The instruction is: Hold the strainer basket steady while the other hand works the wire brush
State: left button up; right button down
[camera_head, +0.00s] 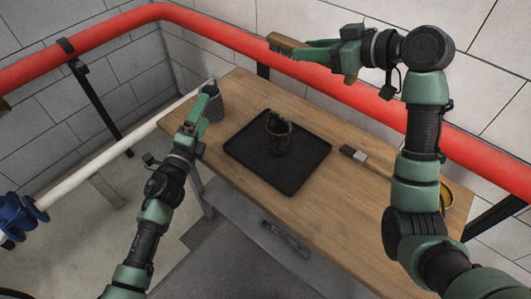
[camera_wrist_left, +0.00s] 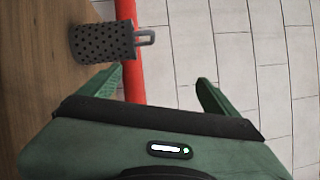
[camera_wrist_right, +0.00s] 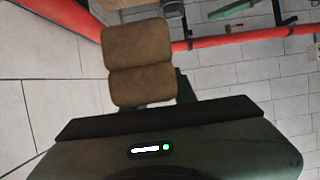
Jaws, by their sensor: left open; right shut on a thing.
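A grey perforated basket with a raised handle (camera_head: 213,103), which looks like the strainer basket, stands at the table's left end. It also shows at the upper left of the left wrist view (camera_wrist_left: 100,43). My left gripper (camera_head: 194,120) is open beside this basket, and nothing is between its fingers in the left wrist view (camera_wrist_left: 160,88). My right gripper (camera_head: 318,50) is shut on the wire brush (camera_head: 287,42) and holds it high above the table's back edge. The brush's brown bristle block fills the upper middle of the right wrist view (camera_wrist_right: 139,62); its grip is hidden.
A black tray (camera_head: 248,162) lies mid-table with a dark basket-like vessel (camera_head: 278,132) on it. A flat paintbrush (camera_head: 354,154) lies to its right on the wooden table (camera_head: 335,205). A red pipe (camera_head: 228,35) runs along the wall behind. The table's front is clear.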

aim_at(283, 124)
pick_arm(q)
jog(key=s+d+f+m, duration=0.1)
jog(key=d+m, duration=0.1)
jog(key=s+d+f+m, duration=0.1)
jog(key=d+m, duration=0.2)
jog(key=s+d+f+m+g+h, duration=0.1)
jog(key=d+m, duration=0.1)
jog(key=d, duration=0.1)
jog(key=shift+s+d+f+m, duration=0.1)
jog(key=shift+d+f+m, duration=0.1)
jog(key=shift+m, duration=0.1)
jog(key=s+d+m, duration=0.1)
jog(key=d+m, duration=0.2)
jog(key=s+d+f+m+h, duration=0.1)
jog(key=s+d+m, duration=0.1)
jog(key=d+m, duration=0.1)
jog(key=s+d+m+g, duration=0.1)
jog(key=d+m, duration=0.2)
jog(key=shift+s+d+f, duration=0.2)
jog(key=shift+s+f, duration=0.1)
jog(key=shift+f, duration=0.1)
jog(key=shift+w+d+m, duration=0.25)
jog(key=shift+w+m, duration=0.05)
jog(key=shift+w, duration=0.15)
jog(key=x, duration=1.1)
jog(key=shift+s+d, duration=0.1)
jog(key=c, duration=1.8)
jog(key=shift+f, duration=0.1)
